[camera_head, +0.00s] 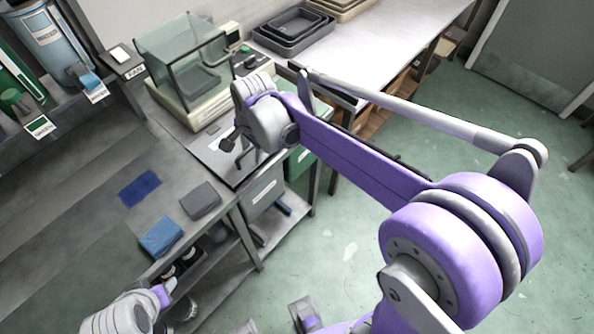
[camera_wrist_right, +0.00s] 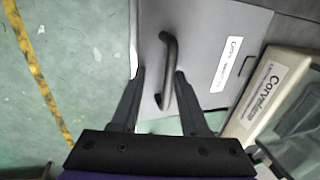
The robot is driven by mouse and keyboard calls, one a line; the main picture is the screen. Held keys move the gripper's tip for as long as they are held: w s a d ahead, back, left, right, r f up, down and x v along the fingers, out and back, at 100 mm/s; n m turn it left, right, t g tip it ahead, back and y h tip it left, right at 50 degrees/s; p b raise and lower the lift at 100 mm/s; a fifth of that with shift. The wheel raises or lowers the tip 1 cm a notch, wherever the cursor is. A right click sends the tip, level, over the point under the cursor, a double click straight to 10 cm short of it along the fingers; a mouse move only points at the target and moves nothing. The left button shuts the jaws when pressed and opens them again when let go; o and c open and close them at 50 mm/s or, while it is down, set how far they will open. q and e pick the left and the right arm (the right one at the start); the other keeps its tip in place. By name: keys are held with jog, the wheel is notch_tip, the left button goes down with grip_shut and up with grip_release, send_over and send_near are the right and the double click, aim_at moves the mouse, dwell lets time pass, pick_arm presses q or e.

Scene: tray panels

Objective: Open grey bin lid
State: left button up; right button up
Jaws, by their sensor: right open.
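The grey bin lid (camera_head: 212,158) is a flat grey panel at the bench edge, beside the cream machine, with a white label. In the right wrist view the lid (camera_wrist_right: 210,30) fills the middle, lying flat, with a dark bar handle (camera_wrist_right: 170,65). My right gripper (camera_wrist_right: 160,72) is open, with one dark finger on each side of the handle; I cannot tell whether either touches it. In the head view the right gripper (camera_head: 234,142) is small and dark over the lid. A grey bin (camera_head: 265,190) stands below. My left gripper's fingers are not visible.
The cream machine (camera_head: 190,112) with a glass cover (camera_head: 180,60) stands close beside the lid. Blue and grey cloths (camera_head: 160,237) lie on the bench. Open green floor (camera_head: 340,240) lies in front.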

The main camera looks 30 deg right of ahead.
jog(key=a+v, duration=0.1)
jog(key=v, duration=1)
jog(key=s+d+f+n+t+p, duration=0.1)
jog(key=s+d+f+n+t, duration=0.1)
jog(key=s+f+n, duration=0.3)
jog(key=shift+s+d+f+n+h+p, duration=0.2)
jog(key=shift+s+d+n+h+p, duration=0.25)
jog(key=shift+s+n, duration=2)
jog(key=shift+s+d+m, duration=0.1)
jog(key=shift+s+m, duration=0.45)
jog(key=shift+m, duration=0.1)
